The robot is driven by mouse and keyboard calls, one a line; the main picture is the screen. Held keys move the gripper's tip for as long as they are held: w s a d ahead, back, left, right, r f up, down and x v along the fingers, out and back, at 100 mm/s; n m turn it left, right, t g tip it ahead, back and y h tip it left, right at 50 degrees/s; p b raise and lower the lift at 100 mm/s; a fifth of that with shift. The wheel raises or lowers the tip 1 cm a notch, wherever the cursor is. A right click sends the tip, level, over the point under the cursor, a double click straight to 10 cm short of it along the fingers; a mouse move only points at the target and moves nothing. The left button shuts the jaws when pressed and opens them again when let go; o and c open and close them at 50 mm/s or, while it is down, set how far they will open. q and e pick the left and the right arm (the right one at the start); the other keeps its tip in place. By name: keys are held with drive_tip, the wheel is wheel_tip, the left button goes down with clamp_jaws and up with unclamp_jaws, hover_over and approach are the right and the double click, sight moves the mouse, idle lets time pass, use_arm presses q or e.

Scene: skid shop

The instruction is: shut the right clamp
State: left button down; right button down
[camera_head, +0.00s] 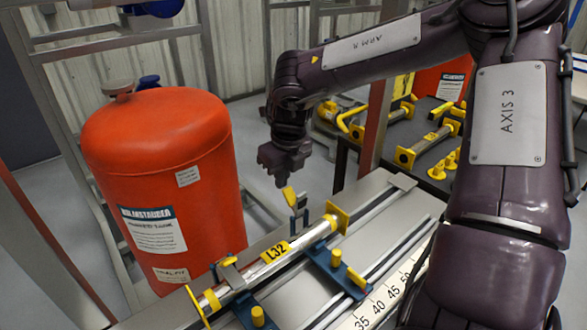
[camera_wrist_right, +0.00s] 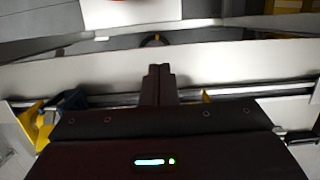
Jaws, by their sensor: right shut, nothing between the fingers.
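The right clamp (camera_head: 335,268) has a blue base with a yellow post, under the right part of a silver tube (camera_head: 300,246) labelled L32. Its arm (camera_head: 299,208), with a yellow tip, stands up at the far side of the tube, not across it. My right gripper (camera_head: 281,180) is shut and empty, just above and close to that yellow tip; I cannot tell whether they touch. In the right wrist view its fingers (camera_wrist_right: 158,84) are together. The left clamp (camera_head: 230,268) has its arm lying across the tube. My left gripper is not in view.
A large orange-red tank (camera_head: 160,180) stands left of the bench. A numbered scale (camera_head: 385,296) and rails run along the bench. Behind, a dark table (camera_head: 398,133) holds yellow-ended parts. A reddish post (camera_head: 377,125) stands near my right forearm.

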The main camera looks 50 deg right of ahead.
sight(290, 194)
drive_tip(key=shift+s+a+f, duration=0.1)
drive_tip(key=shift+s+a, duration=0.05)
drive_tip(key=shift+s, duration=0.95)
drive_tip(key=shift+s+p, duration=0.45)
drive_tip(key=shift+s, duration=0.2)
drive_tip(key=shift+s+a, duration=0.15)
drive_tip(key=shift+s, duration=0.45)
